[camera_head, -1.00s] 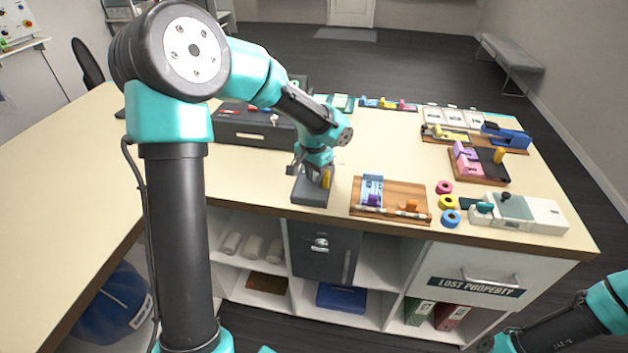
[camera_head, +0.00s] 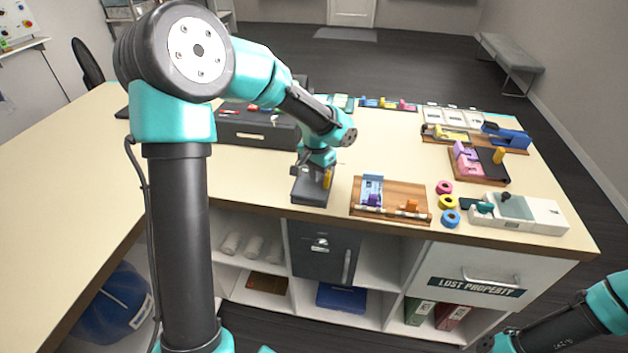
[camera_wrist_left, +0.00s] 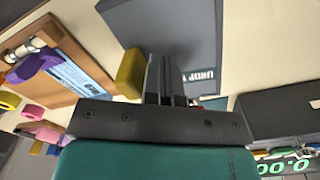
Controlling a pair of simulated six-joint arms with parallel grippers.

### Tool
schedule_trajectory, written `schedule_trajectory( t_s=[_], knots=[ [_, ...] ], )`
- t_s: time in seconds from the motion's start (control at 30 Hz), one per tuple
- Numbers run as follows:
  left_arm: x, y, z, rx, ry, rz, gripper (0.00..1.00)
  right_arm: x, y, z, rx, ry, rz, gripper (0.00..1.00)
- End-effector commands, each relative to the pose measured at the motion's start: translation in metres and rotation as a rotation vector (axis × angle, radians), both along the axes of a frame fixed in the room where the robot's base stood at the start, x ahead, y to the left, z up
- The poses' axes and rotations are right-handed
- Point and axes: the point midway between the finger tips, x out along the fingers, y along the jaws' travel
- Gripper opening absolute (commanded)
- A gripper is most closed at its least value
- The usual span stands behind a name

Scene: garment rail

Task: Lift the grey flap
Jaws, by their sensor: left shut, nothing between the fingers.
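A dark grey box with a flat grey top (camera_head: 309,190) stands near the counter's front edge; I take this top to be the flap, and it looks lying flat. A yellow tab (camera_head: 327,179) stands at its right side. The left wrist view shows the grey top (camera_wrist_left: 165,30) with partly hidden lettering and the yellow tab (camera_wrist_left: 130,73) beside my fingers. My left gripper (camera_head: 306,168) is shut and empty at the box's back part; contact is unclear. In the wrist view its fingers (camera_wrist_left: 165,75) are together. My right gripper (camera_head: 487,344) is at the bottom edge, mostly cut off.
A wooden board (camera_head: 400,195) with a blue-and-purple holder lies right of the box. Several coloured rings (camera_head: 447,202) and a white device with a grey panel (camera_head: 514,207) lie farther right. A dark case (camera_head: 255,130) stands behind left. The counter's left part is clear.

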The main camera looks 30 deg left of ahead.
Motion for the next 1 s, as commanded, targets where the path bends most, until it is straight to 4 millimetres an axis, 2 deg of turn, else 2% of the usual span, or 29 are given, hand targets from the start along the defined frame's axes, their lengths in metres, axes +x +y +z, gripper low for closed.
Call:
schedule_trajectory(
  t_s=[1.0],
  knots=[
    [0.010,-0.035,-0.003,-0.006,0.003,-0.006,0.00,0.000,0.000,0.000,0.000,0.000,0.000,0.43]
  ],
)
